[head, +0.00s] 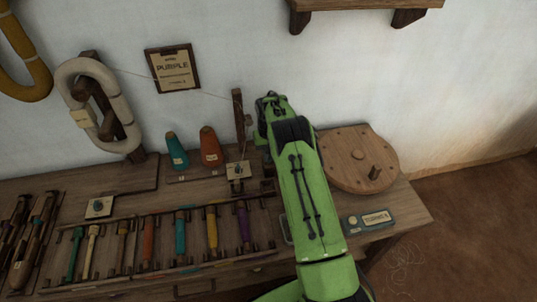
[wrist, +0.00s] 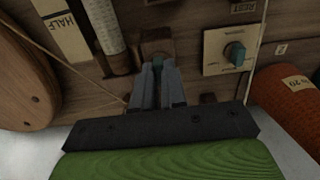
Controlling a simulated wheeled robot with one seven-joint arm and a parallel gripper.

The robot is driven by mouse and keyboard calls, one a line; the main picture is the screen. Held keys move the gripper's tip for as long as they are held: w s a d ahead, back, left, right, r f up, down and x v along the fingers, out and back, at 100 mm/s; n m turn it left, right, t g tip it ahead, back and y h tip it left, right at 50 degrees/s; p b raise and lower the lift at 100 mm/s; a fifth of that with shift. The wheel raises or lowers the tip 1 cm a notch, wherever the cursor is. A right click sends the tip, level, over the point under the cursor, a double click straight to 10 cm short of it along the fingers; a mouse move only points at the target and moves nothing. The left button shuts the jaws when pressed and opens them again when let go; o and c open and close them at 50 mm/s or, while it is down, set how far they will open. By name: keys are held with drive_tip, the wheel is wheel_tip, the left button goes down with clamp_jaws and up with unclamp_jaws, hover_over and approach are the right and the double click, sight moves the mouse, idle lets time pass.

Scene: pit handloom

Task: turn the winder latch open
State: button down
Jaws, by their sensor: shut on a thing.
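The piece sits at a small brown wooden block (wrist: 158,46) on the bench. The fingers hide most of the latch, so I cannot tell how far it is turned. In the head view my green arm covers the fingertips and the latch. The round wooden winder (head: 347,160) with a dark peg is right of my arm; its edge may be the round board (wrist: 22,80) at left in the wrist view.
Beside the fingers is a plate with a teal knob (wrist: 235,52), marked REST. An orange cone (head: 210,147) and a teal cone (head: 176,151) stand behind. A rack of coloured bobbins (head: 150,243) lies at the front left. A thread runs near the gripper.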

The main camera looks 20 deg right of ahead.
drive_tip(key=c, duration=1.2)
unclamp_jaws()
drive_tip(key=shift+r, duration=0.1)
wheel_tip(320, 180, up, 16)
drive_tip(key=p, duration=0.4)
drive_tip(key=shift+f, duration=0.2)
